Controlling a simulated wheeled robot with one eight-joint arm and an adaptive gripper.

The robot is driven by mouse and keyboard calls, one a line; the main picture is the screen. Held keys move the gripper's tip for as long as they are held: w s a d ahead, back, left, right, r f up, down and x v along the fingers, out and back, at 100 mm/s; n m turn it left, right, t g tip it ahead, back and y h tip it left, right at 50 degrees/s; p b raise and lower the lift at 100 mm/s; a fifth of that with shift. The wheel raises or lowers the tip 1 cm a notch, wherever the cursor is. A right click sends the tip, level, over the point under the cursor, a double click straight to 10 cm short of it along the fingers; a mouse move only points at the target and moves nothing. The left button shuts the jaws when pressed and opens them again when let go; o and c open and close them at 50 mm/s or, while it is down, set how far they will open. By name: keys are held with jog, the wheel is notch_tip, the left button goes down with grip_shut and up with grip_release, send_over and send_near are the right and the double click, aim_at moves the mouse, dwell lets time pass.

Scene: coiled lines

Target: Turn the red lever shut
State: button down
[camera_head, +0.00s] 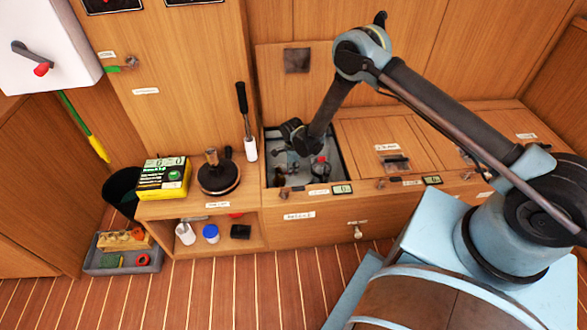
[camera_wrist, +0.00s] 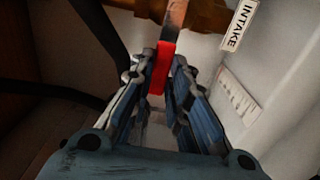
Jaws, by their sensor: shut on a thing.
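The red lever (camera_wrist: 159,70) stands between the two fingers of my gripper (camera_wrist: 160,95) in the wrist view. The fingers are shut on it, one on each side. Its far end meets a brownish metal fitting (camera_wrist: 205,14). In the head view, my gripper reaches down into an open bin (camera_head: 338,139) in the wooden bench. A small red spot (camera_head: 320,160) shows in that bin, but I cannot tell there how the fingers sit on it.
A white label reading INTAKE (camera_wrist: 239,25) is beside the fitting, on a pale wall. The bin's raised lid (camera_head: 272,95) leans behind it.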

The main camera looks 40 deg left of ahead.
dwell(0.4)
jog(key=c, duration=1.5)
grip_release()
jog(key=shift+r, duration=0.1)
notch_tip(320, 180, up, 12)
jog(key=shift+f, duration=0.1)
